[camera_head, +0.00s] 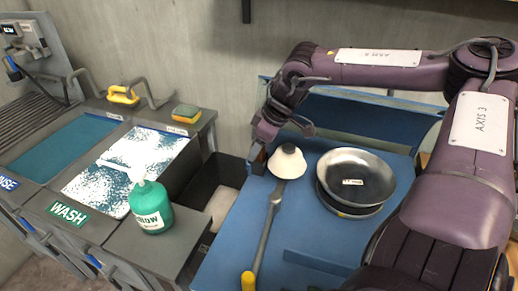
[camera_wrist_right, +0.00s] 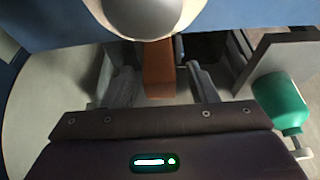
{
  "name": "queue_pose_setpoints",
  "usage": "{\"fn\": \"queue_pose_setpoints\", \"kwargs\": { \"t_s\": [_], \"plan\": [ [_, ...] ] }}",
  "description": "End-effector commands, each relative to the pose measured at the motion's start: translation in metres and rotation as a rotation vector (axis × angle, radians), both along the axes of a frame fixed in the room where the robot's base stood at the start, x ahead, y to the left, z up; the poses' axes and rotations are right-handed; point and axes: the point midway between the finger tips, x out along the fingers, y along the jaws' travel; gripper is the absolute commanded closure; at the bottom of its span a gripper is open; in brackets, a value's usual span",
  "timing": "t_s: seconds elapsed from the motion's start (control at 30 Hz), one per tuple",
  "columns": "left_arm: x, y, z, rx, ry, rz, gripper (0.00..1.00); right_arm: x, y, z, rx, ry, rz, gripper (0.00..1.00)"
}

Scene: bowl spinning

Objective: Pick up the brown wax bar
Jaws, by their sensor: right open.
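The brown wax bar (camera_wrist_right: 158,68) shows between the two fingers of my right gripper (camera_wrist_right: 164,84) in the right wrist view, with gaps on both sides. In the head view the bar (camera_head: 259,161) is a small brown block at the left edge of the blue table, just below my right gripper (camera_head: 279,139). My right gripper is open, and part of the bar is hidden by it in the head view. My left gripper is not in view.
A white domed object (camera_head: 287,162) stands close beside the bar, with a long yellow-ended tool (camera_head: 264,240) below it. A metal bowl (camera_head: 355,172) is to the right. A green soap bottle (camera_head: 151,208) stands on the wash station at left. A dark bin (camera_head: 205,180) lies between.

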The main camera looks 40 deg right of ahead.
Motion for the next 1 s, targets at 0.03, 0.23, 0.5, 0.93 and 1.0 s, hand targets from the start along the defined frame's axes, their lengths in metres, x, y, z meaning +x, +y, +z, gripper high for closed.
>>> {"fn": "queue_pose_setpoints", "kwargs": {
  "t_s": [0.03,0.23,0.5,0.93,1.0],
  "plan": [
    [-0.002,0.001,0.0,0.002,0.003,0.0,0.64,0.0,0.0,0.0,0.0,0.0,0.0,0.47],
    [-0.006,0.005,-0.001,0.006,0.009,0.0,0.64,0.0,0.0,0.0,0.0,0.0,0.0,0.66],
    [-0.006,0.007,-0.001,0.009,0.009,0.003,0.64,0.0,0.0,0.001,0.0,0.0,0.0,0.98],
    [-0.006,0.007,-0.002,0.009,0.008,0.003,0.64,0.001,0.0,0.015,-0.001,-0.004,0.001,0.98],
    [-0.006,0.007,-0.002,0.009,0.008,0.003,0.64,0.001,0.0,0.024,-0.001,-0.004,0.0,0.98]
  ]
}}
